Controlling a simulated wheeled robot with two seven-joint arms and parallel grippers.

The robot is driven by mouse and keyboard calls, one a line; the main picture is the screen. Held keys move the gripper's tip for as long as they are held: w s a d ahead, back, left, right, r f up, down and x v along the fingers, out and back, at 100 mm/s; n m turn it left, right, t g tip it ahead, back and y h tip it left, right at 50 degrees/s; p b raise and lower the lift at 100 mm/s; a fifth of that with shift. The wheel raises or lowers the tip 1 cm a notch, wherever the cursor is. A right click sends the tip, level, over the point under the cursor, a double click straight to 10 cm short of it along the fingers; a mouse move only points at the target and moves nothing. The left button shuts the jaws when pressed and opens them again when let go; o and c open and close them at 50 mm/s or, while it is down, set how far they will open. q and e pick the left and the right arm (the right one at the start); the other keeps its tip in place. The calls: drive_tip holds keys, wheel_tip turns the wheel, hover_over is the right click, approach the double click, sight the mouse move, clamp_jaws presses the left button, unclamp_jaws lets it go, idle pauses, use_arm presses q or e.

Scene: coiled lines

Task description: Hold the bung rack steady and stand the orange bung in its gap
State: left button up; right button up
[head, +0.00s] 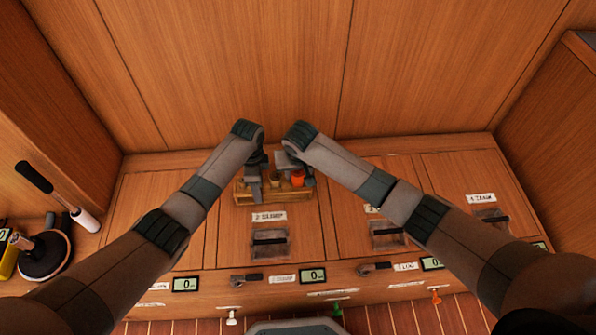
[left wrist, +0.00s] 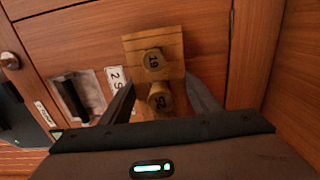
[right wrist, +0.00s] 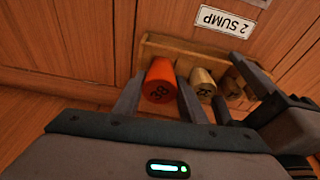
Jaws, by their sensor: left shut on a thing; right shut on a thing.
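The wooden bung rack (head: 243,198) sits on the bench top behind the label reading 2 SUMP; it also shows in the left wrist view (left wrist: 176,44) and the right wrist view (right wrist: 215,57). My left gripper (left wrist: 160,82) has its fingers on either side of the rack, gripping it at its left part. The orange bung (right wrist: 158,84), marked 38, is between the fingers of my right gripper (right wrist: 160,80). In the head view the orange bung (head: 297,178) is at the rack's right part. Its lower end is hidden, so I cannot tell whether it is seated.
Tan bungs (right wrist: 203,84) stand in the rack beside the orange one, close to my left gripper. Hatch panels with recessed handles (head: 270,241) lie in front. A wooden wall rises close behind. A black round device (head: 44,255) is at far left.

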drive_tip(key=shift+f, duration=0.55)
drive_tip(key=o, duration=1.4)
use_arm(q)
drive_tip(key=shift+d, duration=0.1)
use_arm(e)
drive_tip(key=shift+o, duration=1.2)
drive_tip(key=shift+a, duration=0.1)
drive_tip(key=shift+r, duration=0.1)
drive_tip(key=shift+a+r, duration=0.15)
drive_tip(key=shift+r, duration=1.8)
drive_tip(key=shift+d+r, duration=0.2)
drive_tip(key=shift+r, duration=1.3)
